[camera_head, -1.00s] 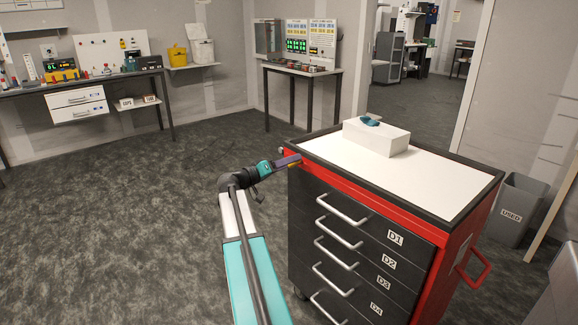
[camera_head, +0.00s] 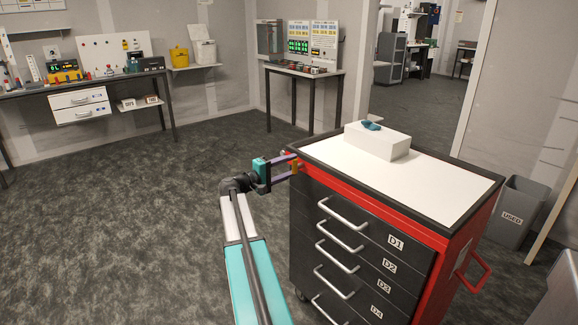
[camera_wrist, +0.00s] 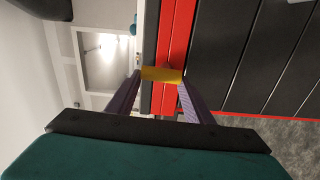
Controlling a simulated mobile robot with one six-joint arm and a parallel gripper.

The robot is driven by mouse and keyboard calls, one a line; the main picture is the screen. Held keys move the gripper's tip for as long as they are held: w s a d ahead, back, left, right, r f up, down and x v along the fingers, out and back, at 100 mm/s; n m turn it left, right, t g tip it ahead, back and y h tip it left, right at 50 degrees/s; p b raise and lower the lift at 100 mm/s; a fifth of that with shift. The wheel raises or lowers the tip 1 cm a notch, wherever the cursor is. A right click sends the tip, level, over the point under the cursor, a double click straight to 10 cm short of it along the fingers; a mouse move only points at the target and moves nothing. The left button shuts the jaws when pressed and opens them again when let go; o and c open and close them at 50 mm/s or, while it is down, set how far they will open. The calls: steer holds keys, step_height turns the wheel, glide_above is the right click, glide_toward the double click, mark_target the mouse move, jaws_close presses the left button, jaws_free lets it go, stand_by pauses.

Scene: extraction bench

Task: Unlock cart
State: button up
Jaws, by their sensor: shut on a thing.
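The cart (camera_head: 462,250) is red with dark drawers labelled D1 to D4 and a white top, standing at the right of the head view. A small yellow piece (camera_wrist: 161,74) sits at the cart's red upper edge; it also shows at the cart's left corner in the head view (camera_head: 295,166). My gripper (camera_head: 293,166) is at that corner. In the wrist view its two purple fingers (camera_wrist: 161,82) are shut on the yellow piece, one at each end. What lies behind the yellow piece is hidden.
A white box (camera_head: 378,142) with a blue item on it stands on the cart top. A bin labelled USED (camera_head: 516,210) stands right of the cart. A bench (camera_head: 85,87) and a small table (camera_head: 303,70) stand at the back. The floor at left is clear.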

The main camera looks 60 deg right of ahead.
steer(key=shift+n, duration=0.3)
steer(key=o, duration=1.1)
steer(key=shift+c, duration=0.2)
steer(key=shift+a, duration=0.1)
steer(key=v, duration=1.3)
steer(key=shift+w+a+b, duration=0.2)
steer(key=shift+a+b, duration=0.05)
steer(key=shift+b, duration=0.2)
steer(key=shift+w, duration=0.1)
